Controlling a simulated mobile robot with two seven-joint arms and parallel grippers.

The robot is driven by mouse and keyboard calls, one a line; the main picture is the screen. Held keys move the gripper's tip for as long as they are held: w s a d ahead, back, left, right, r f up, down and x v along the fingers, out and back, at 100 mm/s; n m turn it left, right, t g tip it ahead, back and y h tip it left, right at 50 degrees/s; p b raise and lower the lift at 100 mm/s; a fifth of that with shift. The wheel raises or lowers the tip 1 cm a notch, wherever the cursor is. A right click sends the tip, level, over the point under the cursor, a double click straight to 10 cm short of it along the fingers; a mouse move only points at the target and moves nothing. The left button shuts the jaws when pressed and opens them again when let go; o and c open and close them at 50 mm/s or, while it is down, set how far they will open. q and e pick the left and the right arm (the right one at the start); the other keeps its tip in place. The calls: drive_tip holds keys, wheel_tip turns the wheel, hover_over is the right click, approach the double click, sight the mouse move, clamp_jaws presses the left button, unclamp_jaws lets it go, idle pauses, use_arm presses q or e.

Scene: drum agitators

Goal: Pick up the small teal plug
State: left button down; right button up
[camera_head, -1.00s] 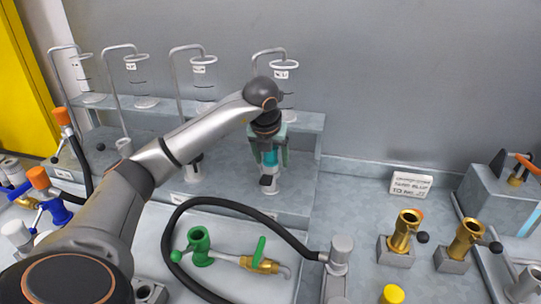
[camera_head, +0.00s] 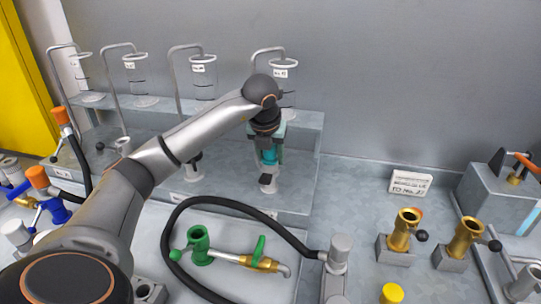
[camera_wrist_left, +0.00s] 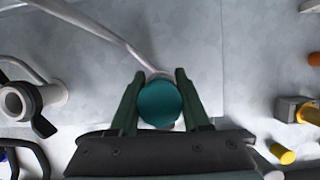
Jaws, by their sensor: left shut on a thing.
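The small teal plug (camera_wrist_left: 160,103) shows as a round teal top between the two fingers of my left gripper (camera_wrist_left: 157,92) in the left wrist view. The fingers press on it from both sides. In the head view my left gripper (camera_head: 268,158) points down over a short grey fitting (camera_head: 267,184) on the stepped grey bench, with the teal plug (camera_head: 269,156) between its fingers. I cannot tell whether the plug still touches the fitting. My right gripper is not in view.
Several clear cylinders on bent pipes stand behind, one (camera_head: 284,76) just past my wrist. A black hose (camera_head: 215,201) arcs over the tray with a green and brass valve (camera_head: 258,262). Brass fittings (camera_head: 405,230) and a white sign (camera_head: 410,183) stand to the right.

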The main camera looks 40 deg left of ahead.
use_arm(q)
wheel_tip(320, 180, up, 3)
drive_tip(key=shift+f, duration=0.15)
drive_tip(key=s+d+r+p, duration=0.3)
drive_tip(key=s+d+r, duration=0.6)
drive_tip(key=d+r, duration=0.1)
drive_tip(key=shift+s, duration=0.35)
